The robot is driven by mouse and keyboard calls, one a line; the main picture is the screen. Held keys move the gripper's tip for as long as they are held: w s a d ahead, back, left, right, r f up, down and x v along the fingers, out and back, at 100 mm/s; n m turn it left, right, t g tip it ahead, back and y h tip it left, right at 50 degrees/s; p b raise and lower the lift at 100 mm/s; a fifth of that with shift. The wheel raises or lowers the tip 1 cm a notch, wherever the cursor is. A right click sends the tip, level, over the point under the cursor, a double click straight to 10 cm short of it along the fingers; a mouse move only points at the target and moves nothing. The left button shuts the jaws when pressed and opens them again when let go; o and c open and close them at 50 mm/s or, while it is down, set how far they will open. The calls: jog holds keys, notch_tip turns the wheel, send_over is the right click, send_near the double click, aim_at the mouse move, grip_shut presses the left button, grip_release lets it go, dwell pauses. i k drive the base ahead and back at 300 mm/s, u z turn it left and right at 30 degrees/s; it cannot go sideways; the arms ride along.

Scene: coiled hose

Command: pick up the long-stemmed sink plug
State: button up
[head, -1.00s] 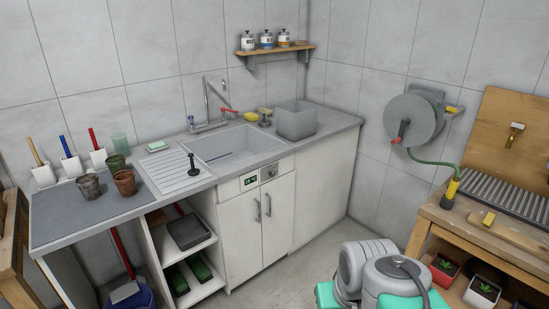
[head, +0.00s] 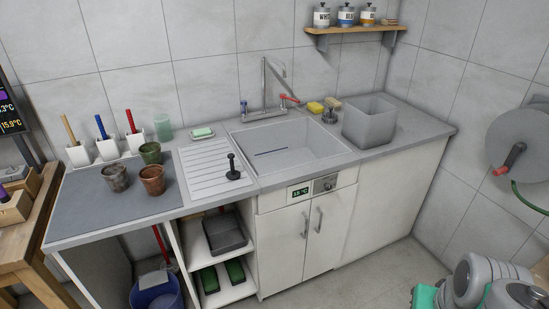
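The long-stemmed sink plug (head: 233,168) is black and stands upright on the ribbed drainboard (head: 207,181), left of the sink basin (head: 318,150). Its wide base rests on the board and its stem points up. Parts of my own arm, grey and teal, show at the bottom right, well away from the plug. My gripper is not visible in this view, so its state is hidden.
A soap dish (head: 202,133) lies behind the drainboard. The tap (head: 264,88) rises behind the basin. A grey bin (head: 369,121) stands right of it. Floor before the cabinet is partly clear.

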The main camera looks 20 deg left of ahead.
aim_at(232, 174)
jog(key=u, duration=0.5)
jog(key=i, duration=0.65)
jog(key=k, duration=0.6)
jog(key=u, duration=0.35)
jog(key=i, duration=1.4)
jog(key=u, duration=1.75)
jog(key=i, duration=0.55)
jog(key=u, duration=0.55)
